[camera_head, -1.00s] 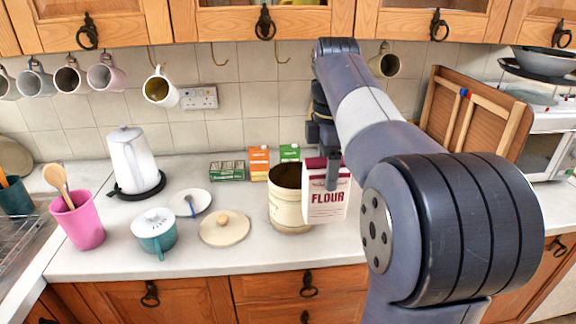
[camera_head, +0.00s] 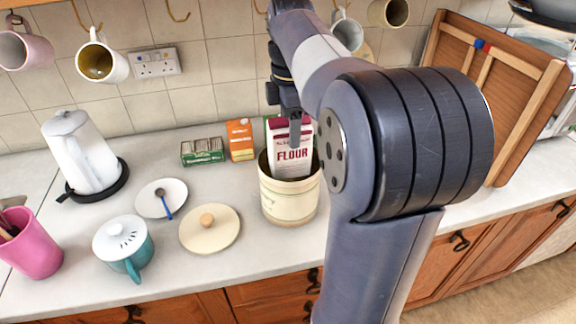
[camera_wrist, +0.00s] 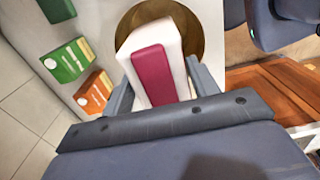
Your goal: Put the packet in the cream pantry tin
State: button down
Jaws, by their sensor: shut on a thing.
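The packet (camera_head: 291,155) is a white flour packet with a dark red top and the word FLOUR. My gripper (camera_head: 294,130) is shut on its upper part. The cream pantry tin (camera_head: 289,205) stands open on the counter, and the packet's lower part is inside its mouth, hidden by the front wall. In the wrist view the packet (camera_wrist: 152,72) sits between the two fingers (camera_wrist: 158,88), with the tin's round opening (camera_wrist: 190,30) around and beyond it. I cannot tell whether the packet touches the tin's bottom.
A cream lid (camera_head: 210,229) with a wooden knob lies left of the tin. A teal pot (camera_head: 124,246), a saucer with a spoon (camera_head: 161,198), a kettle (camera_head: 78,152) and a pink cup (camera_head: 30,245) stand further left. Green (camera_head: 202,151) and orange (camera_head: 240,139) boxes stand behind.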

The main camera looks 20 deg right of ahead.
aim_at(290, 170)
notch_tip(290, 170, down, 12)
jog(key=shift+f, duration=0.35)
jog(key=shift+c, duration=2.4)
grip_release()
notch_tip(290, 170, up, 12)
